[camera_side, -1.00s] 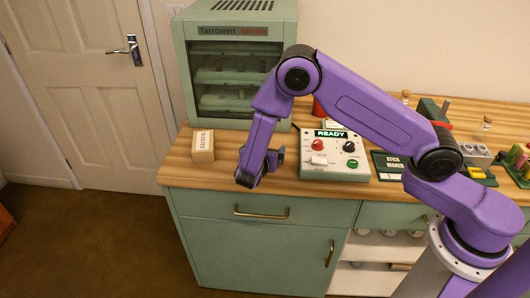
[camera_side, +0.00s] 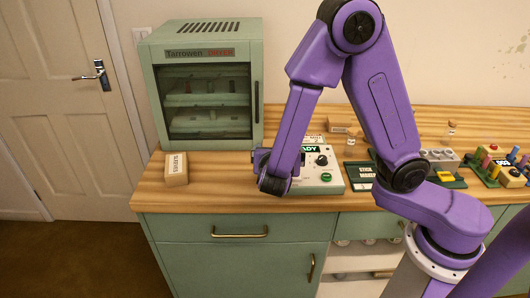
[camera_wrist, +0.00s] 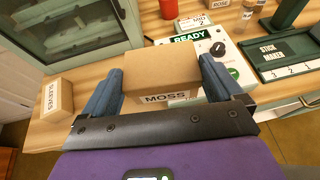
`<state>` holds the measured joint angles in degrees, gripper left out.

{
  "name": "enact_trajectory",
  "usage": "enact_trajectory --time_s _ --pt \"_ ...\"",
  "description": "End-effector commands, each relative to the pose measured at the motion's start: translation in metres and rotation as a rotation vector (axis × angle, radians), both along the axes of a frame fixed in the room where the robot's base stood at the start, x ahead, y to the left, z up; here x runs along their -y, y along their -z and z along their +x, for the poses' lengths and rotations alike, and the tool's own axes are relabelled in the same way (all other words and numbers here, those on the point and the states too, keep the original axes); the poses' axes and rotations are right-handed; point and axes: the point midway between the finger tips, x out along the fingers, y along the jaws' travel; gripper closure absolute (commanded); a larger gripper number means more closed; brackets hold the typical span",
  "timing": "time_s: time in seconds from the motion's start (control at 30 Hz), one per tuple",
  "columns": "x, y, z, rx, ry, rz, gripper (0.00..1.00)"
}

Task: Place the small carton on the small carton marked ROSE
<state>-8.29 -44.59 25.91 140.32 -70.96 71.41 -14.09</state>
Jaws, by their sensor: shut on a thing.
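My gripper (camera_wrist: 161,88) is shut on a small brown carton (camera_wrist: 160,66) with a white label reading MOSS. The carton sits level between the two blue fingers in the wrist view. In the side view my gripper (camera_side: 272,172) is at the left front of the grey control box, and my arm hides the held carton.
The control box (camera_side: 325,178) with a READY display stands close to my gripper. A larger labelled carton (camera_side: 176,169) stands at the counter's left, below the green dryer cabinet (camera_side: 203,138). The stick maker (camera_side: 360,176) is to the right. Bare counter (camera_side: 217,180) lies left of my gripper.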

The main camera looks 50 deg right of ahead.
Motion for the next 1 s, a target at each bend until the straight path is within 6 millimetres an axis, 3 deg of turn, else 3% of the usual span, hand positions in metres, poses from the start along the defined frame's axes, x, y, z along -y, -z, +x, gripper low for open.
enact_trajectory --time_s 0.17,0.27,0.4,0.57,0.8,1.0 --pt "0.014 -0.005 -0.002 0.002 0.05 0.001 0.41" --pt "0.04 -0.009 0.008 0.005 0.149 0.001 0.41" --pt "0.097 -0.017 0.025 0.006 0.343 0.001 0.41" --pt "0.171 -0.027 0.032 0.008 0.573 0.001 0.41" --pt "0.275 -0.043 0.017 0.006 0.871 0.0 0.41" --pt "0.327 -0.052 -0.002 0.004 1.02 -0.001 0.41"
